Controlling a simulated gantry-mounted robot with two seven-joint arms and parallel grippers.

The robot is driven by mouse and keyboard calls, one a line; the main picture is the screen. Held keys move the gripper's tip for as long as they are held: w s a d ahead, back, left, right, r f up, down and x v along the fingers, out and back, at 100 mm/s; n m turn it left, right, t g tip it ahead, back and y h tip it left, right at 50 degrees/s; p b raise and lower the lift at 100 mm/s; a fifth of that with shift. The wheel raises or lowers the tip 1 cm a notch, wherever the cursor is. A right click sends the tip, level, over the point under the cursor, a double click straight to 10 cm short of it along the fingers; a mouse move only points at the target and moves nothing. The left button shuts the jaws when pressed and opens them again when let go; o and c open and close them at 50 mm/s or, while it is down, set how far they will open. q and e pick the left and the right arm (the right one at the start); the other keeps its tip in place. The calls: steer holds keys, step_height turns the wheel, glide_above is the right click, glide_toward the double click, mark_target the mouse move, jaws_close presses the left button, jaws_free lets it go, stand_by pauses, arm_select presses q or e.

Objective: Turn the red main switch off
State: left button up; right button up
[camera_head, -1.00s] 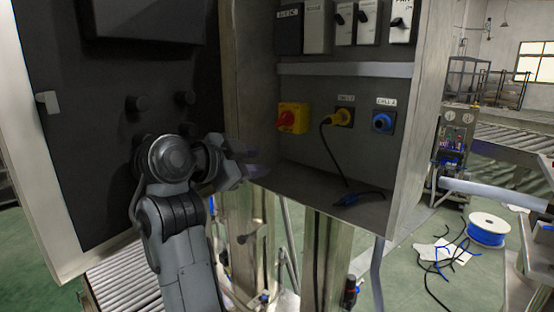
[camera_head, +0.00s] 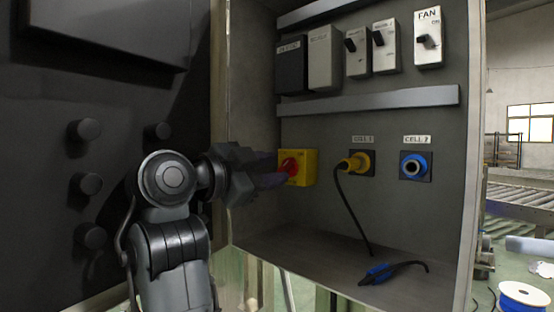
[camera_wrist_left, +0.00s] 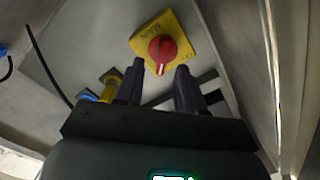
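The red main switch (camera_head: 289,163) is a rotary knob on a yellow plate (camera_head: 310,163), on the cabinet's back wall. My left gripper (camera_head: 279,171) is in front of it, reaching in from the left and partly covering the knob. In the left wrist view the red knob (camera_wrist_left: 161,49) sits on its yellow plate (camera_wrist_left: 183,32), ahead of and between the two dark fingertips (camera_wrist_left: 160,69). A pale mark shows at the knob's lower edge there. The fingers are apart, with no clear contact on the knob. My right gripper is not in view.
Right of the switch are a yellow plug (camera_head: 356,163) with a black cable and a blue socket (camera_head: 413,166). Switch boxes (camera_head: 325,57) line the top. The open dark door (camera_head: 60,130) stands at left.

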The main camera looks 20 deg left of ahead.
mark_target(286, 167)
arm_select(q)
steer(key=shift+w+d+r, duration=0.1)
steer(key=shift+w, duration=0.45)
steer(key=shift+w+d+r, duration=0.1)
steer(key=shift+w, duration=0.4)
steer(key=shift+w+d+f, duration=0.1)
steer(key=shift+w+f, duration=0.05)
steer(key=shift+w, duration=0.1)
steer(key=shift+s, duration=0.1)
jaws_close()
